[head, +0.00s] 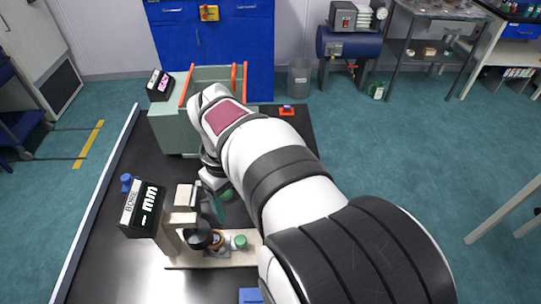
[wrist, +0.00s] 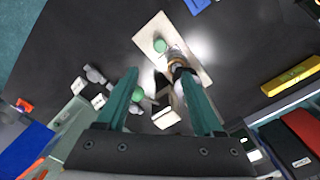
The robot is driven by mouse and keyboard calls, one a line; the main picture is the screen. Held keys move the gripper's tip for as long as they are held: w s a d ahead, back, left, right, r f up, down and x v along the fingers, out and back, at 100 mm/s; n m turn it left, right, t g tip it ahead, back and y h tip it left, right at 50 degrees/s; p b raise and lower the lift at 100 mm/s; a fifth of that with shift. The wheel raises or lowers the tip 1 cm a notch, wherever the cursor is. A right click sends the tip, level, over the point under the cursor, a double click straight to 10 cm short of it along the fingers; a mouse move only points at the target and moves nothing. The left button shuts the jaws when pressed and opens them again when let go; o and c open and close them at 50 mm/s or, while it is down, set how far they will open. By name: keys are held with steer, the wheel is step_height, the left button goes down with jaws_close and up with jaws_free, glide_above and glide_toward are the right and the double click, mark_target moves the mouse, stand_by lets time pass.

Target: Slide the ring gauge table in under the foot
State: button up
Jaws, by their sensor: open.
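The bore gauge stand has a pale base plate (head: 185,263) on the dark bench, with a black display (head: 143,207) reading "BORE" and "mm". A round dark part, seemingly the foot (head: 198,240), hangs over the plate. A small brass-coloured ring (head: 217,240) sits right beside it, with a green knob (head: 240,241) to its right; I take these as the ring gauge table. In the wrist view the knob (wrist: 160,45) and ring (wrist: 174,62) lie beyond my fingertips. My gripper (wrist: 158,73) is open, above the stand, with nothing held. Whether the ring is under the foot is unclear.
A pale green machine (head: 175,130) with orange-edged sides stands at the back of the bench, beside another small display (head: 160,85). A blue item (head: 250,295) lies at the front. A yellow item (wrist: 291,76) lies right in the wrist view.

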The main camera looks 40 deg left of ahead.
steer(key=m, duration=0.1)
steer(key=m+g, duration=0.5)
steer(key=m, duration=1.2)
glide_toward(240, 240)
steer(key=shift+t, duration=0.3)
steer(key=x, duration=0.8)
steer(key=shift+s+f, duration=0.1)
steer(key=shift+s, duration=0.15)
jaws_close()
